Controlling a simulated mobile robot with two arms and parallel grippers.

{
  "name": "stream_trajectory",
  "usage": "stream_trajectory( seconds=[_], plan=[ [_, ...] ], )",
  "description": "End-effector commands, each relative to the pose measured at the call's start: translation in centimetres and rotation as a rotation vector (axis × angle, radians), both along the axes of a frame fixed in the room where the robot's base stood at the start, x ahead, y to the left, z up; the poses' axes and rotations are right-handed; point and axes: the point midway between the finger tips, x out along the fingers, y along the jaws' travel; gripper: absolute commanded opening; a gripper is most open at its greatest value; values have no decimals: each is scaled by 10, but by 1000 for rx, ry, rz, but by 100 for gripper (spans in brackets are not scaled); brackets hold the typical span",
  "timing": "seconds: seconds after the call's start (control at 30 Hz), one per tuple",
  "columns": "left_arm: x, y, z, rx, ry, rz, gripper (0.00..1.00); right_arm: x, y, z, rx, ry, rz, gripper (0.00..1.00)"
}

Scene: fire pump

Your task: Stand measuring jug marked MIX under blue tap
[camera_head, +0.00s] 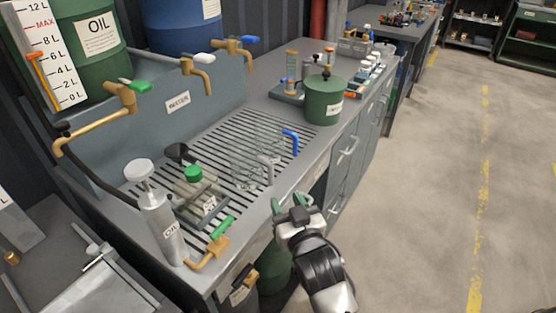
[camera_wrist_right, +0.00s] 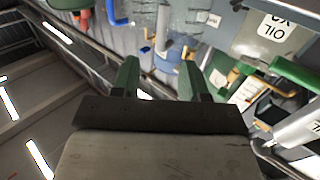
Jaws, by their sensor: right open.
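Two clear measuring jugs stand on the slotted drain grate (camera_head: 222,147): a grey-handled jug (camera_head: 247,168) in front, a blue-handled jug (camera_head: 271,138) behind it. I cannot read which is marked MIX. The blue tap (camera_head: 236,48), brass with a blue lever, is at the right end of the grey back panel, behind the grate. My right gripper (camera_head: 293,205) is open and empty at the bench's front edge, to the right of and nearer than the grey handle. Its green fingers (camera_wrist_right: 157,75) show in the wrist view, with clear jug glass (camera_wrist_right: 172,15) beyond. My left gripper is not in view.
A white-lever tap (camera_head: 198,65) and green-lever tap (camera_head: 122,98) share the panel. An OIL pump bottle (camera_head: 160,220), a green-capped container (camera_head: 197,188) and a low brass tap (camera_head: 212,248) stand at front left. A green canister (camera_head: 323,100) stands at right. The floor at right is clear.

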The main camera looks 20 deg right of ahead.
Motion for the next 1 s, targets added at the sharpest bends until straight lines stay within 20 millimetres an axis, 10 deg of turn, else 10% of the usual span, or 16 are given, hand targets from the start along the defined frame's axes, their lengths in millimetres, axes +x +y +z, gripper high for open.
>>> stream_trajectory(
  seconds=[1.0],
  plan=[
    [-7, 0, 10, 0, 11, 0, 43, 105, 2, -2, 0, 0, 1, 44]
  ],
)
